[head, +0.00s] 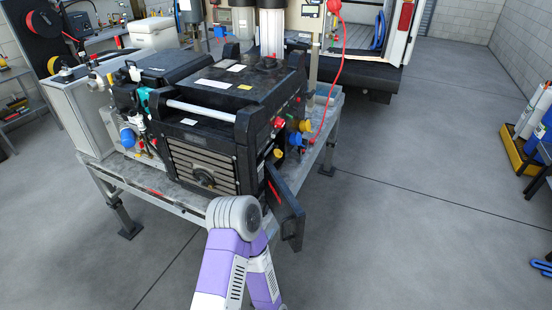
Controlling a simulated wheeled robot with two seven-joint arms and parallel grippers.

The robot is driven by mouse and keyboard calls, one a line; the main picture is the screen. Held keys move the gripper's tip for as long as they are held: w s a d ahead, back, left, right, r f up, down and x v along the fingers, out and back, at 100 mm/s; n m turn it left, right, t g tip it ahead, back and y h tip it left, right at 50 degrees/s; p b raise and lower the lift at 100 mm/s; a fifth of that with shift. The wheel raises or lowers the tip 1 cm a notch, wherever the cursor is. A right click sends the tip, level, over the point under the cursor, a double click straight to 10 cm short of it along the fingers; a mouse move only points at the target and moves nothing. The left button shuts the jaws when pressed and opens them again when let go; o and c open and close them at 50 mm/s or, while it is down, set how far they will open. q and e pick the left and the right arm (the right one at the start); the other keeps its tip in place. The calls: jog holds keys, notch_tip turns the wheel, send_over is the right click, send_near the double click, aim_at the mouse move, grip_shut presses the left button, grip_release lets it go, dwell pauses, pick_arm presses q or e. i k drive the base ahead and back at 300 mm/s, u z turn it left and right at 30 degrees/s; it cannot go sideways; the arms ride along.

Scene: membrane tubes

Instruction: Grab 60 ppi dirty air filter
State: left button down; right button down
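I cannot make out an air filter marked 60 ppi in the head view. A black machine (218,124) stands on a grey metal bench, with a slatted front panel (185,166) that has a round dark knob. A black flat panel (287,208) sticks out from the machine's lower right front corner, with a red strip beside it. One purple and white arm of mine rises from the bottom centre and bends in front of the machine; it hides part of the bench's front edge. Neither gripper shows.
The metal bench (160,199) also carries a grey box (83,112) at left. A red hose (339,75) hangs on the machine's right. A van (397,40) stands behind. The floor at right is clear up to a yellow tray (517,150) with cylinders.

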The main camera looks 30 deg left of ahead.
aim_at(260, 161)
jog(key=k, duration=1.1)
jog(key=z, duration=0.25)
jog(key=i, duration=0.65)
jog(key=u, duration=0.5)
jog(key=i, duration=1.55)
jog(key=u, duration=1.2)
jog(key=i, duration=0.2)
jog(key=u, duration=0.2)
